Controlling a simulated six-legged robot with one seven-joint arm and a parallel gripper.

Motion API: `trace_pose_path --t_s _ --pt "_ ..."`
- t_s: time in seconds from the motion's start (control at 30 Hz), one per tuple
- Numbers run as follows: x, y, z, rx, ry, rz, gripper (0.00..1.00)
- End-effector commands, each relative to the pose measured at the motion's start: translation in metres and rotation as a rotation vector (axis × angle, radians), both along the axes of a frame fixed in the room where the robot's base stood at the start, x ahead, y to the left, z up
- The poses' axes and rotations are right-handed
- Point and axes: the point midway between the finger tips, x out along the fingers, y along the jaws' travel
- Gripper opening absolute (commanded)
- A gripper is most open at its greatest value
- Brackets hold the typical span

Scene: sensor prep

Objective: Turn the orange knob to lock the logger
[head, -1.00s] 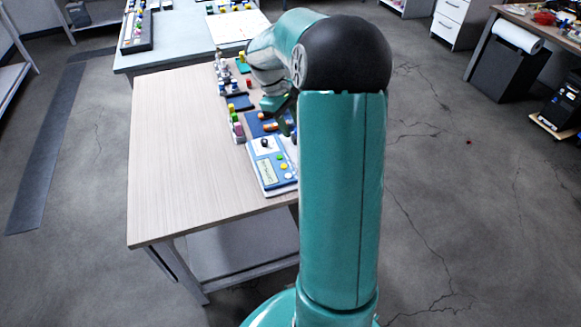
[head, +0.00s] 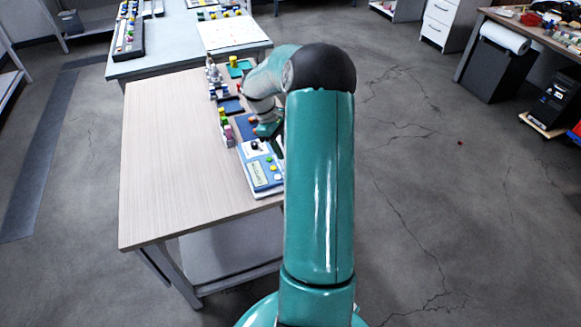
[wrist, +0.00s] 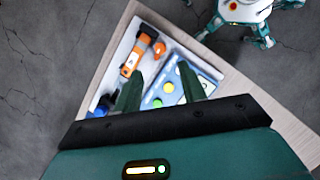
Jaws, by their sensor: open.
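A blue-and-white panel (head: 258,187) with a grey screen, a black knob and coloured buttons lies at the table's right edge in the head view. In the wrist view, a small orange round part (wrist: 159,48) shows beside an orange-and-black tool-like piece (wrist: 135,55). I cannot tell which orange part is the logger's knob.
The wooden table (head: 165,165) is bare on its left. Small coloured parts and a dark blue tray (head: 231,104) line its right side. A second table (head: 165,45) with a white board (head: 232,33) stands behind. Open floor lies to the right.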

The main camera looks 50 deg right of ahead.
Motion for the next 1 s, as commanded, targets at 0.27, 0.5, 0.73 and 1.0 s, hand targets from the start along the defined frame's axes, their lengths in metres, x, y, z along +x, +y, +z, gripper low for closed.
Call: trace_pose_path --t_s 0.27,0.5,0.73,1.0 --pt "-0.021 -0.004 -0.052 0.003 0.002 0.001 0.41" --pt "-0.029 -0.005 -0.078 0.001 -0.002 0.004 0.41" --pt "-0.03 -0.005 -0.081 0.0 -0.002 0.004 0.41" --pt "-0.031 -0.006 -0.081 0.0 -0.002 0.004 0.08"
